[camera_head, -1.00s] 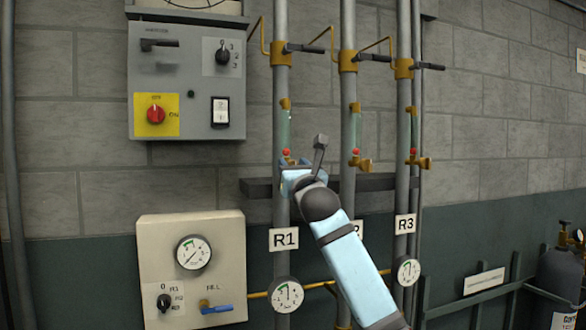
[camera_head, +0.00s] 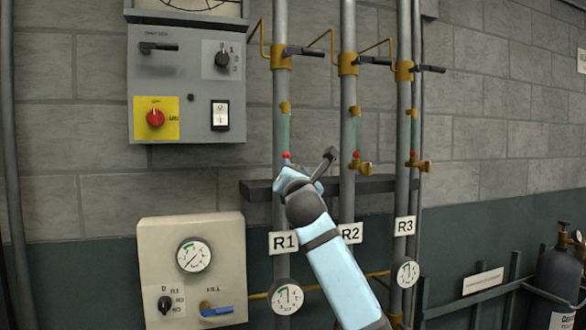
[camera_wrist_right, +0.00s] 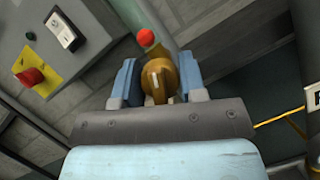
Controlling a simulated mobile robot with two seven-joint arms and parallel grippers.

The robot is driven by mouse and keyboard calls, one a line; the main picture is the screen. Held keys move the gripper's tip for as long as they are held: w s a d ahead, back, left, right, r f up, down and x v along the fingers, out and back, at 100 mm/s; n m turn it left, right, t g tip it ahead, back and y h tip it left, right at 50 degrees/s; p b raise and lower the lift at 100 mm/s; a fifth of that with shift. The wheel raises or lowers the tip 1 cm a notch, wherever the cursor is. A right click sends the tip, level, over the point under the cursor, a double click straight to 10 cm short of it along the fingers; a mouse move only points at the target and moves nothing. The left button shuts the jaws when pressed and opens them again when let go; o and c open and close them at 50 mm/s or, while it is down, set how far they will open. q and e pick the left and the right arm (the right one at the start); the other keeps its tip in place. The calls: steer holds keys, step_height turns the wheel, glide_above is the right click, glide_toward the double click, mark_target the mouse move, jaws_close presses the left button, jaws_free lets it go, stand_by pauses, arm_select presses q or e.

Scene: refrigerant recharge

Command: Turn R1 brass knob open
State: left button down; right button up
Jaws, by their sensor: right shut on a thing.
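The R1 pipe (camera_head: 281,206) carries the R1 label (camera_head: 283,241). Its brass knob (camera_wrist_right: 160,80) sits just below a small red ball (camera_wrist_right: 146,38) and is between the two fingers in the wrist view. My right gripper (camera_wrist_right: 161,86) is shut on this knob, one blue finger on each side. In the head view my right gripper (camera_head: 293,176) covers the knob, so it is hidden there. The same brass knobs on R2 (camera_head: 362,166) and R3 (camera_head: 421,165) are in plain sight. My left gripper does not show.
A grey control box (camera_head: 187,82) with a red rotary switch hangs at upper left. A beige gauge panel (camera_head: 191,269) is at lower left. A dark horizontal rail (camera_head: 375,184) runs behind the pipes. A gas cylinder (camera_head: 558,284) stands at far right.

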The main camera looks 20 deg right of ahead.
steer(key=m+g+h+p, duration=0.1)
steer(key=m+h, duration=0.1)
steer(key=m, duration=0.3)
steer(key=shift+r+p, duration=0.1)
steer(key=shift+p, duration=0.3)
steer(key=m+g+h+p, duration=0.1)
steer(key=m+p, duration=0.1)
steer(key=m, duration=0.2)
steer(key=shift+g, duration=0.4)
steer(key=m+g+p, duration=0.1)
steer(key=m+p, duration=0.1)
steer(key=m, duration=0.2)
steer(key=shift+g+p, duration=0.3)
steer(key=shift+m+g+p, duration=0.3)
steer(key=shift+m+p, duration=0.1)
steer(key=shift+m, duration=0.5)
steer(key=o, duration=0.9)
